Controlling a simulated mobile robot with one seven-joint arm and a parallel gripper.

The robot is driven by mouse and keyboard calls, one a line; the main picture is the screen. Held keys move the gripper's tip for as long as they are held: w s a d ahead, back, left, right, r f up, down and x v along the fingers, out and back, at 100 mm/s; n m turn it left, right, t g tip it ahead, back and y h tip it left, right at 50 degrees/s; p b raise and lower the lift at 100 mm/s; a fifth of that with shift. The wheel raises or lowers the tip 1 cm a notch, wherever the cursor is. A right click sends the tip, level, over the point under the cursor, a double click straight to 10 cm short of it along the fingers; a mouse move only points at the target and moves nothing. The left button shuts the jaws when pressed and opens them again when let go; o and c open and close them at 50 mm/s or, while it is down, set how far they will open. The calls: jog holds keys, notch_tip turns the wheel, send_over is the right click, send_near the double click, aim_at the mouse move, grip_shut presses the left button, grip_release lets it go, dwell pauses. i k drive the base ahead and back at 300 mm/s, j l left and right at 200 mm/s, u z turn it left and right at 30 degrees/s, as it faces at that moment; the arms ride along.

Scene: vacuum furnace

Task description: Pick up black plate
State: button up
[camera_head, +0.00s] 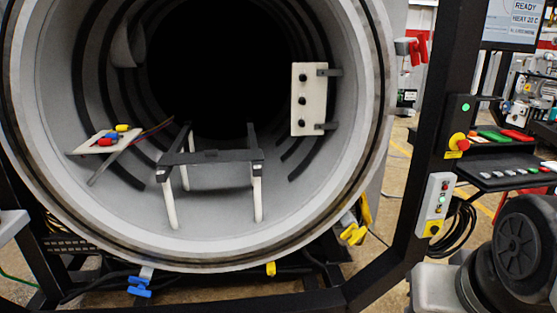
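A black flat piece (240,156) lies across the front of a stand inside the open round furnace chamber; it is the most plate-like black thing I see, but I cannot be sure it is the black plate. The stand has dark side rails and pale front legs (170,204). A small dark raised part sits near the middle of the black piece. My gripper is not in view, and nothing shows touching the stand.
The chamber's thick round rim (378,150) surrounds the stand. A pale board with coloured parts (107,139) is at the left inside, and a white panel with black knobs (309,99) at the right. A black frame post (424,150) and control box (435,205) stand right.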

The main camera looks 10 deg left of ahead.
aim_at(210, 155)
jog(key=i+l+u, duration=0.1)
jog(key=u, duration=1.55)
jog(key=k+l, duration=0.1)
jog(key=l, duration=0.3)
jog(key=k+l, duration=0.1)
jog(key=l, duration=0.75)
jog(key=k+l, duration=0.15)
jog(key=l, duration=0.25)
